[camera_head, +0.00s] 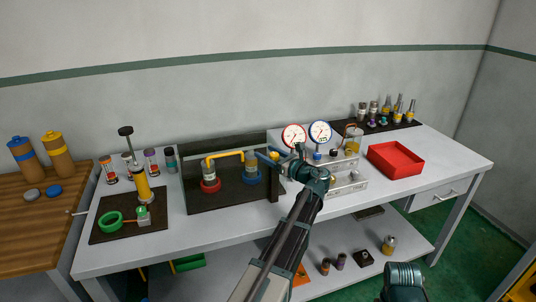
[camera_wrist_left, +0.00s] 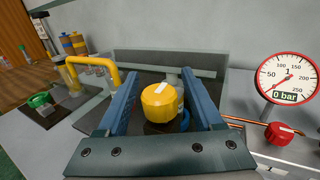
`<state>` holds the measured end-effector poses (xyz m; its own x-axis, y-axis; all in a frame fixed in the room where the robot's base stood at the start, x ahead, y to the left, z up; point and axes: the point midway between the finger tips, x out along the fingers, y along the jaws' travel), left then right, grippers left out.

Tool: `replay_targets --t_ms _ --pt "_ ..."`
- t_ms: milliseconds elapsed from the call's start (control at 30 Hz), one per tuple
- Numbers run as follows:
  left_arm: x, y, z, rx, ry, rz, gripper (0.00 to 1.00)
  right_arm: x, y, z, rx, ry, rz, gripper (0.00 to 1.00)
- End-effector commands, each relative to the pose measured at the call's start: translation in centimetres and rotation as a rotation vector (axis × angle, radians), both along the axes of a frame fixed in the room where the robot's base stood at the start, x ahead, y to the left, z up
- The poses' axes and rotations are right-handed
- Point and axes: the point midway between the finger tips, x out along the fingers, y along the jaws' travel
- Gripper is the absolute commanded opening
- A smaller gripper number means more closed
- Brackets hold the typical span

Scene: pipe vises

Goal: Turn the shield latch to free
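A yellow round knob (camera_wrist_left: 159,101) with a white mark on top sits in the middle of the left wrist view. It may be the shield latch; no label shows. My left gripper (camera_wrist_left: 158,74) is open, with one blue finger on each side of the knob. Gaps show, and I see no clear grip. In the head view my left gripper (camera_head: 279,157) is at the right end of the dark vise station (camera_head: 222,197), partly hiding the knob. A yellow bent pipe (camera_head: 224,155) runs between a red ring (camera_head: 210,186) and a blue ring (camera_head: 252,177).
A red-rimmed gauge (camera_head: 293,136) reads 0 bar in the wrist view; a blue-rimmed gauge (camera_head: 319,132) stands beside it. A red tray (camera_head: 395,159) lies at the right. A dark mat (camera_head: 125,228) with a green ring (camera_head: 109,222) is at the left.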

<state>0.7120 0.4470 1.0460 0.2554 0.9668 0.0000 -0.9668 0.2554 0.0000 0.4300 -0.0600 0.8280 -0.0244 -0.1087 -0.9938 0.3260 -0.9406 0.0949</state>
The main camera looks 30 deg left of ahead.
Motion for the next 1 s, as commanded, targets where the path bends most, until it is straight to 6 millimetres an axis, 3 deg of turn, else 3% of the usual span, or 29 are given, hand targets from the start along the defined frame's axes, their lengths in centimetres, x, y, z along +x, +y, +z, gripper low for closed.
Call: replay_targets --t_ms 33,367,733,1000 --pt "-0.01 -0.02 0.0 0.0 0.0 0.0 0.58 0.0 0.0 0.0 0.0 0.0 0.0 0.74" --pt "-0.01 -0.04 0.0 0.0 0.0 0.0 0.0 0.0 0.0 0.0 0.0 0.0 0.0 0.74" --pt "-0.1 -0.08 -0.01 0.0 0.0 -0.041 0.0 0.0 0.0 0.0 0.0 0.0 0.0 0.74" --pt "0.08 -0.23 -0.01 0.0 0.0 -0.22 0.0 0.0 0.0 0.0 0.0 0.0 0.0 0.74"
